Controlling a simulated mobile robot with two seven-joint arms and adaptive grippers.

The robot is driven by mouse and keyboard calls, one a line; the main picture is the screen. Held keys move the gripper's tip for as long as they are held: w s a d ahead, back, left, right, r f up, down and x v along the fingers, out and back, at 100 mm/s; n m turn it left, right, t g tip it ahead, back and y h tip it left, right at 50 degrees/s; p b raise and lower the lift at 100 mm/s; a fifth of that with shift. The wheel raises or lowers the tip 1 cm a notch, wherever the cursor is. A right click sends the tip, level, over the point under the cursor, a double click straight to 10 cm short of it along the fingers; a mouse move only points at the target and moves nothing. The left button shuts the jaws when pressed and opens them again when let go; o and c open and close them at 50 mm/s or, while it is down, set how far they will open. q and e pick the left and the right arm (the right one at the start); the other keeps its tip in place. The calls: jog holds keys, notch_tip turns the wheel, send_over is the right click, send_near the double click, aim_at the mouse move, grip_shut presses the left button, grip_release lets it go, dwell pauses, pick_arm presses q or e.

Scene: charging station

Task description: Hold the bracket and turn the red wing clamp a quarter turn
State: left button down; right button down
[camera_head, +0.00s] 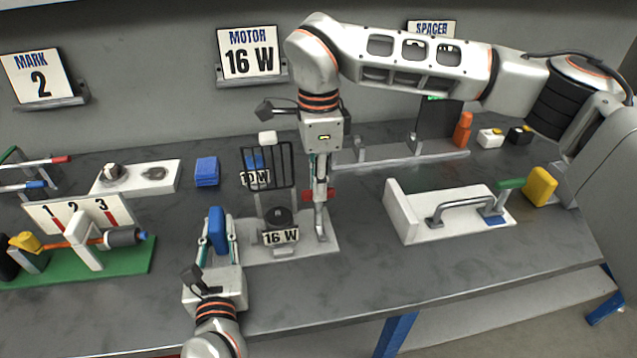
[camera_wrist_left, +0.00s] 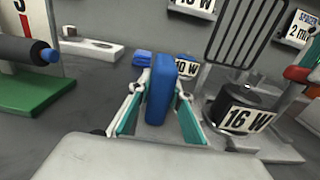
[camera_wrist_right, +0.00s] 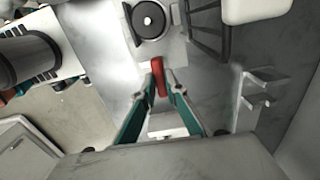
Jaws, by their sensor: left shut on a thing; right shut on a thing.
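An upright blue block (camera_head: 217,229), apparently the bracket's grip, stands at the left edge of a light grey base plate (camera_head: 300,248). My left gripper (camera_head: 216,238) is shut on it; the left wrist view shows the fingers on both sides of the blue block (camera_wrist_left: 159,92). A dark motor (camera_head: 280,216) labelled 16 W sits on the plate, with a black wire guard (camera_head: 268,165) behind it. My right gripper (camera_head: 321,190) points down at the plate's right side. It is shut on the red wing clamp (camera_wrist_right: 158,77), whose red ends show beside the fingers (camera_head: 334,194).
A green-based stand (camera_head: 90,262) lies left. A white block with a grey handle (camera_head: 455,215) lies right. A blue block (camera_head: 206,171) and a second motor label, 10 W (camera_head: 256,179), are behind. Bare table lies at the front and between the plate and white block.

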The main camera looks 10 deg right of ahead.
jog(key=m, duration=0.8)
jog(key=shift+m, duration=0.3)
jog(key=m, duration=0.4)
jog(key=shift+m, duration=2.1)
jog(key=c, duration=2)
grip_release()
jog(key=shift+c, duration=0.2)
